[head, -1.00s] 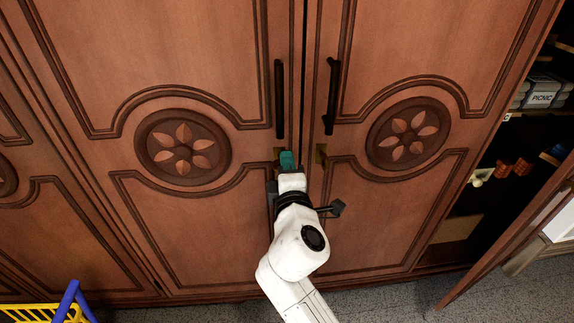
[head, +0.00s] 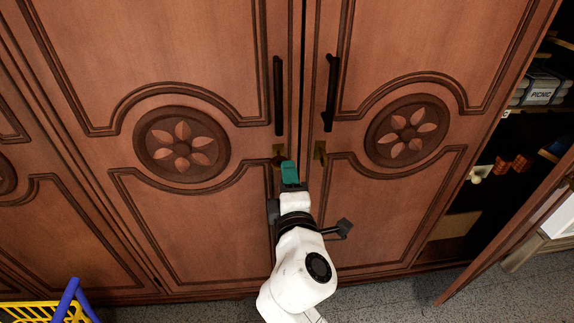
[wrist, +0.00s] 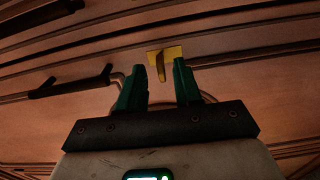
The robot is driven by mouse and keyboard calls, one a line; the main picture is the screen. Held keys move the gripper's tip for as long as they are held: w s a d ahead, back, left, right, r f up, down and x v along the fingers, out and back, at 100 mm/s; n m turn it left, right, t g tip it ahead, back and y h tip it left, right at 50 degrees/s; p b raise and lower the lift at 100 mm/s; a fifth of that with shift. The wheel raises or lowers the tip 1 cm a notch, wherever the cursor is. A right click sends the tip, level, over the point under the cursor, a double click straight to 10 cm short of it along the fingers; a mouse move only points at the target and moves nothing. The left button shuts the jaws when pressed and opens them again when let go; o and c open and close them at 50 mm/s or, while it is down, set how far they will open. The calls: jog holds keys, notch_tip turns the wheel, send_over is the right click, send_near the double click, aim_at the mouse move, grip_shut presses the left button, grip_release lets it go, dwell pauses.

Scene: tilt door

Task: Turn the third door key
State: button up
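Two brass key plates sit on the wooden cabinet's middle doors, a left one (head: 278,150) and a right one (head: 320,152), below the black handles. In the wrist view a brass key on its plate (wrist: 161,64) shows just beyond the gap between my fingers. My gripper (head: 289,173) has green fingers and is in front of the left door's inner edge, just below and right of the left plate. In the wrist view my gripper (wrist: 160,85) is open, with nothing between the fingers. I cannot tell for sure which plate the wrist view shows.
Black vertical handles stand out from the left door (head: 278,95) and right door (head: 331,93). Another door (head: 520,225) stands open at the right, showing shelves with a PICNIC box (head: 541,93). A yellow and blue basket (head: 62,308) is on the floor at lower left.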

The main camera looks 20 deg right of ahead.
jog(key=v, duration=0.5)
jog(key=shift+s+a, duration=0.1)
jog(key=shift+s, duration=0.1)
jog(key=s+d+f+m+g+p, duration=0.6)
jog(key=s+d+f+m+g, duration=0.35)
jog(key=d, duration=0.25)
jog(key=s+a+f+m+g+y+p, duration=0.1)
jog(key=s+f+m+g+y+p, duration=0.1)
jog(key=s, duration=0.7)
jog(key=s+a+f+m+g+y+p, duration=0.1)
jog(key=s+f+m+g+y+p, duration=0.1)
jog(key=s, duration=0.7)
jog(key=f+m+g+y, duration=0.1)
jog(key=g, duration=0.1)
jog(key=shift+s+g, duration=0.35)
